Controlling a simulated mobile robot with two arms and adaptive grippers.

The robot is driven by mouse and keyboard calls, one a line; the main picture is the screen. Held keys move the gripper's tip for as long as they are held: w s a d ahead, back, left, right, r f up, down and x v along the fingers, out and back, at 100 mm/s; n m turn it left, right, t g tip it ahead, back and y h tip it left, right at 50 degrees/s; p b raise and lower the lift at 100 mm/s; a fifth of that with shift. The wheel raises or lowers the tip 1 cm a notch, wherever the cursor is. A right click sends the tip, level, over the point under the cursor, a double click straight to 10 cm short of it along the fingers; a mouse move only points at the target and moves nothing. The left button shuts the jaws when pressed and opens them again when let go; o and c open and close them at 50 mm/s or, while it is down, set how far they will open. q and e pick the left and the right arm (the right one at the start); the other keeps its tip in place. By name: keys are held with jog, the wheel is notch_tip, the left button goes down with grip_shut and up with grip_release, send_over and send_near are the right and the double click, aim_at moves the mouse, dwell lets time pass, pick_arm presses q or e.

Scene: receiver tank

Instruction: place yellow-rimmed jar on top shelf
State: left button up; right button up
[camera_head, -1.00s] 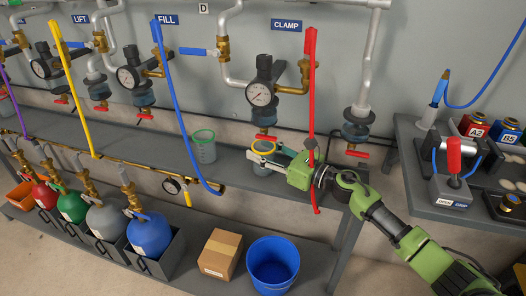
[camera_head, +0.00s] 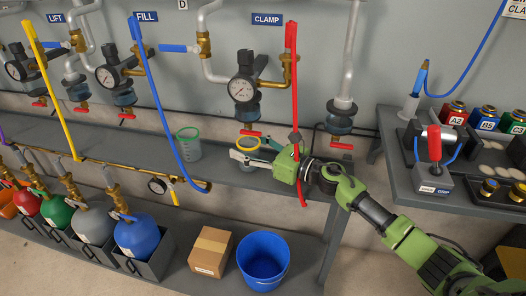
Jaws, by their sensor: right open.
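The yellow-rimmed jar (camera_head: 248,138) stands upright on the upper grey shelf (camera_head: 105,132) of the left bench, below the CLAMP sign and its gauge. My right gripper (camera_head: 247,153) reaches in from the right at jar height. Its jaws are open, with a pale finger across the near side of the jar, just below the rim. The far finger is mostly hidden, and I cannot tell whether either finger touches the jar. My left gripper is not in view.
A green-rimmed beaker (camera_head: 188,145) stands left of the jar. A blue bucket (camera_head: 263,262) and a cardboard box (camera_head: 211,251) sit below. A side table (camera_head: 388,150) with coloured cans stands at the right.

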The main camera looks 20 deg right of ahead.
jog(key=v, duration=1)
jog(key=shift+s+d, duration=0.25)
jog(key=shift+s+d+r, duration=0.1)
jog(key=shift+s+d, duration=0.35)
jog(key=shift+s, duration=0.1)
